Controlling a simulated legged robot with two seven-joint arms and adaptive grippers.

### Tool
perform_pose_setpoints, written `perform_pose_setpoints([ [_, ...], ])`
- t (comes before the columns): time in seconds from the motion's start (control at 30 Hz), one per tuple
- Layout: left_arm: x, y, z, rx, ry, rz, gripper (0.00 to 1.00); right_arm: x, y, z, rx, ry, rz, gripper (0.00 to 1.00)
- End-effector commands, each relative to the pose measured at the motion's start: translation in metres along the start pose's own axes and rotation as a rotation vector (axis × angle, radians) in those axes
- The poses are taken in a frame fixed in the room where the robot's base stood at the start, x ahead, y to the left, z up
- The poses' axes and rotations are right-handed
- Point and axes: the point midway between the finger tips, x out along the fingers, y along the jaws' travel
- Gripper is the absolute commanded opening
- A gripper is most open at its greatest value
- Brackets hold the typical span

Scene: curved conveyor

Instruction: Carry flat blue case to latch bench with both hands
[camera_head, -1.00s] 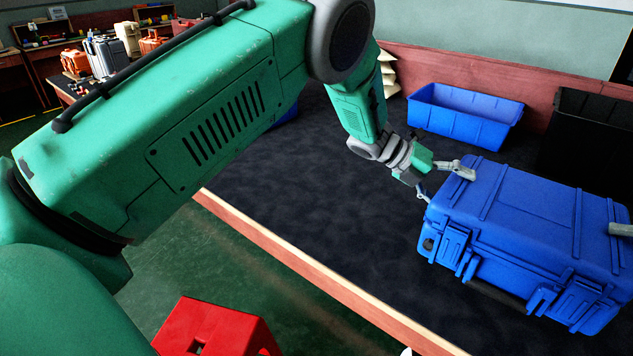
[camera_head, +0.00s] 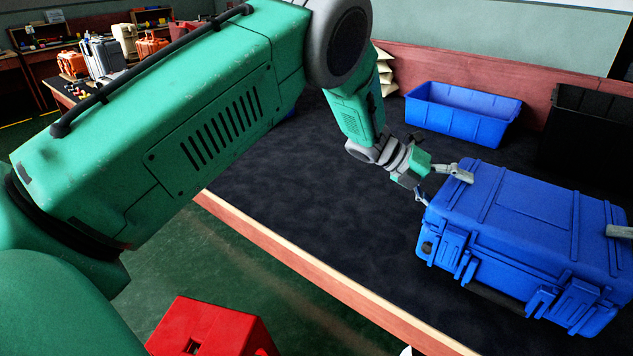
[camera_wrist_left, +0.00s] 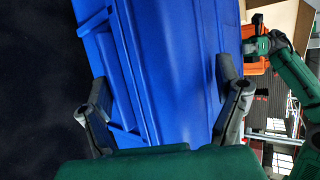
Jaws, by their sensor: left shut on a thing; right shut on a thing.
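The flat blue case (camera_head: 530,215) lies level at the right of the head view, lid up, with its latches facing the near side. The latch bench cannot be made out for sure.
A blue open bin (camera_head: 465,112) and a black bin (camera_head: 590,130) stand behind the case. A dark surface with a wooden edge (camera_head: 330,275) has free room left of the case. A red stool (camera_head: 212,330) stands near front. Orange and grey cases (camera_head: 105,58) sit far left.

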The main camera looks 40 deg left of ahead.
Motion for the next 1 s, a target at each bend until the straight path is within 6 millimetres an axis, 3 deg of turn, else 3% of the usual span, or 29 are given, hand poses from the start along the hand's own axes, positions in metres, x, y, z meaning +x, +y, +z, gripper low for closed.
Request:
perform_pose_setpoints([
  [0.47,0.017,0.015,-0.008,0.006,0.009,-0.012,0.33,0.017,-0.014,0.0,-0.009,0.005,0.012,0.3],
  [0.5,0.017,0.018,-0.009,0.004,0.011,-0.008,0.88,0.018,-0.017,-0.001,-0.006,0.006,0.009,0.86],
  [0.53,0.017,0.017,-0.009,0.004,0.011,-0.008,0.98,0.018,-0.015,-0.001,-0.005,0.006,0.009,0.96],
  [0.57,0.016,0.017,-0.009,0.003,0.01,-0.007,1.0,0.017,-0.015,-0.001,-0.005,0.006,0.009,1.0],
  [0.87,0.012,0.019,-0.005,0.0,0.004,-0.003,1.0,0.015,-0.019,0.001,-0.001,0.003,0.003,1.0],
  [1.0,-0.003,0.019,-0.004,0.0,0.002,-0.003,1.0,0.014,-0.02,0.001,0.0,0.002,0.002,1.0],
])
